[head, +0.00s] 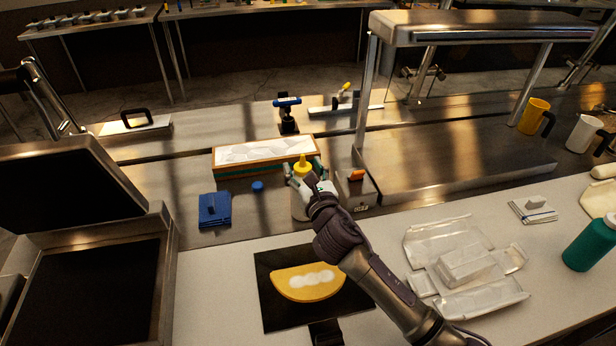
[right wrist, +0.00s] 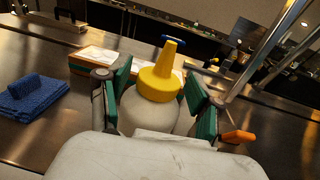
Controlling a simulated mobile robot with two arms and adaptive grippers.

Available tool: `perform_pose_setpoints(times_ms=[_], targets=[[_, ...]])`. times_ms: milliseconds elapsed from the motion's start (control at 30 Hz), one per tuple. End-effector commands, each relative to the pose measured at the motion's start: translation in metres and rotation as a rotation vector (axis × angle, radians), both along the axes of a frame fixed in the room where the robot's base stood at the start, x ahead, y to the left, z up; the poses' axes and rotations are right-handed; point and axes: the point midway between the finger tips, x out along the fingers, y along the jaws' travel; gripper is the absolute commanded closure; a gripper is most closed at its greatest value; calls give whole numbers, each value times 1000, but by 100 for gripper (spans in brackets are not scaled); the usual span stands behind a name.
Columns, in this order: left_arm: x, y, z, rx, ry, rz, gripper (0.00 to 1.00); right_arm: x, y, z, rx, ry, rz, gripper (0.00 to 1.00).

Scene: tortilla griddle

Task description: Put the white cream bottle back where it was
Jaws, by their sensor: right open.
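The white cream bottle (head: 299,207) with a yellow nozzle stands upright on the steel counter, behind the black plate. Its yellow nozzle and white shoulder also show in the right wrist view (right wrist: 158,84). My right gripper (head: 303,172) is open around the bottle's upper part, with one green-padded finger on each side. In the right wrist view, small gaps show between the pads and the nozzle; contact lower down is hidden. The gripper covers part of the bottle's body in the head view. My left gripper is not in view.
A wooden-rimmed tray (head: 216,163) lies just behind the bottle. A folded tortilla (head: 300,288) with white cream lies on the black plate (head: 270,318).

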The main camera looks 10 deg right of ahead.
Motion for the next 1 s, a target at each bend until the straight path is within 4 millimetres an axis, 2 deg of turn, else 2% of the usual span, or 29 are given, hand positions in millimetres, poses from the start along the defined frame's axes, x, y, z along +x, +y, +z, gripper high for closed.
perform_pose_setpoints(times_ms=[167,400,600,767,1000], targets=[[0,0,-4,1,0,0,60,-25,-2,-2,0,1,1,36],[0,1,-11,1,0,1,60,-78,-6,-2,-1,1,2,36],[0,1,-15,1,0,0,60,-109,-8,0,1,1,1,36],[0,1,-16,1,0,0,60,-119,-9,1,1,1,1,36],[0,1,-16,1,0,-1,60,-120,-9,1,1,0,0,36]])
